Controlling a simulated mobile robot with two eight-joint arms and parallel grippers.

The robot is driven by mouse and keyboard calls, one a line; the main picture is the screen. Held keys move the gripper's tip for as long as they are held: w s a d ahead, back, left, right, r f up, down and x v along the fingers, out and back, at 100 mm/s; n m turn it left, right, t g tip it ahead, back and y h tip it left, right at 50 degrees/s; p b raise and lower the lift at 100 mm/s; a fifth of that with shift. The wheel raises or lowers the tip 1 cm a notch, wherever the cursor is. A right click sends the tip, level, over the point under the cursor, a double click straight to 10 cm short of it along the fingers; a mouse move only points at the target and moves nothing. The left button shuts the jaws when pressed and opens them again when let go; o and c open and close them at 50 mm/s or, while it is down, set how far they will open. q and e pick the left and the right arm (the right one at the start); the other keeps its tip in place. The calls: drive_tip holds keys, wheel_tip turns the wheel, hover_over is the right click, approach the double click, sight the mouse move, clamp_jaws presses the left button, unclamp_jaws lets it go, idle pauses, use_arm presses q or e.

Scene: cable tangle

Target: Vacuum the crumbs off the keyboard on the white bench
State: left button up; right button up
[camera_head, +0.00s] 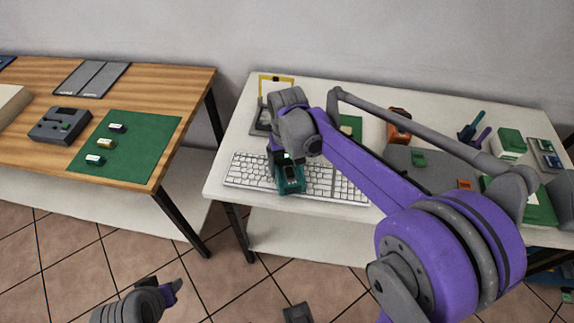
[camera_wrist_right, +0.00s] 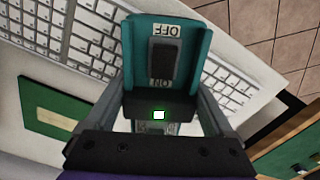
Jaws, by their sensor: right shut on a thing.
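The white keyboard (camera_head: 240,172) lies near the front edge of the white bench (camera_head: 226,192). My right gripper (camera_head: 285,160) is shut on a teal handheld vacuum (camera_head: 289,184) over the keyboard's middle. In the right wrist view, the vacuum (camera_wrist_right: 200,45) has a dark switch between OFF and ON labels and a glowing green-white light (camera_wrist_right: 159,115). The keyboard (camera_wrist_right: 95,35) shows on both sides of it. I cannot make out any crumbs, nor whether the vacuum touches the keys. My left gripper (camera_head: 172,290) is low at the left, away from the bench; its fingers are unclear.
A yellow-framed stand (camera_head: 262,85) is behind the keyboard. An orange item (camera_head: 399,122), pens (camera_head: 470,135) and green boxes (camera_head: 509,141) stand at the right. A wooden table (camera_head: 170,95) with a green mat (camera_head: 150,130) stands left, across a gap.

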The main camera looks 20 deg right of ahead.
sight(287, 159)
drive_tip(key=shift+r+p, duration=2.3)
drive_tip(key=shift+r, duration=1.25)
drive_tip(key=shift+f, duration=0.1)
